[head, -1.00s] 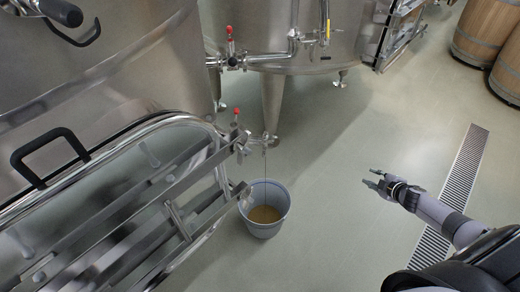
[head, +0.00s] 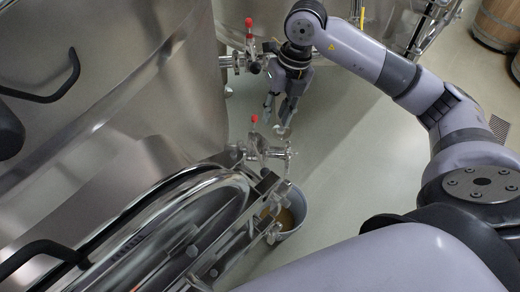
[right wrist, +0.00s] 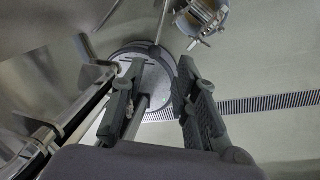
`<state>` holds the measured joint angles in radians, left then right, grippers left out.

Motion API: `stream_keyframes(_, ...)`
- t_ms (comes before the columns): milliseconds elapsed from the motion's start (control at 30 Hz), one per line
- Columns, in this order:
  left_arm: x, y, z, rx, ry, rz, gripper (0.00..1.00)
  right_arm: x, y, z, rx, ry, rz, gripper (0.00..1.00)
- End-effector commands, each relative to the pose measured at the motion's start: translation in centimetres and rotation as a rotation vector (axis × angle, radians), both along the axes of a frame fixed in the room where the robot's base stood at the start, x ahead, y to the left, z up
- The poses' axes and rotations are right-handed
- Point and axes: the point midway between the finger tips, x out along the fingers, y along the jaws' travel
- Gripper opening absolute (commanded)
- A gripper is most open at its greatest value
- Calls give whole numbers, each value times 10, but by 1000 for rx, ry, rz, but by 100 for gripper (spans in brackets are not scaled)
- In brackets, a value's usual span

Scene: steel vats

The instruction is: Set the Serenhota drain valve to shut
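A small steel drain valve (head: 258,150) with a red-tipped handle (head: 253,119) sits low at the front of the large vat (head: 110,95). The handle points up in the head view. A second red-tipped valve (head: 248,38) is on a pipe farther back. I see no readable name on either. My right gripper (head: 277,108) is open and empty, just right of the lower handle and apart from it. Its two spread fingers also show in the right wrist view (right wrist: 162,62), with nothing between them. My left gripper is out of view.
A grey bucket (head: 300,219) with brownish liquid stands on the floor below the lower valve, partly hidden by the steel frame. A black door handle (head: 45,98) projects from the vat. A floor grating (right wrist: 270,103) crosses the wrist view. Barrels (head: 497,22) stand back right.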

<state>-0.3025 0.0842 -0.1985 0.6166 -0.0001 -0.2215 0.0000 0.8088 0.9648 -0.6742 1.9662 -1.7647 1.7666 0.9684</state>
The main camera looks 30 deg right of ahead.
Motion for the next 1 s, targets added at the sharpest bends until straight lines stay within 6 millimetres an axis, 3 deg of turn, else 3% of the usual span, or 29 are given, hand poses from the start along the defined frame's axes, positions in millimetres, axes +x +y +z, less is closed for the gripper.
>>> stream_keyframes(600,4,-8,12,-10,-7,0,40,3,26,-124,7,7,2,28)
stream_keyframes(800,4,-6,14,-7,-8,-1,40,5,31,-152,8,6,1,28)
stream_keyframes(1000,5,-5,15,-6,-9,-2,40,5,32,-163,7,3,1,28)
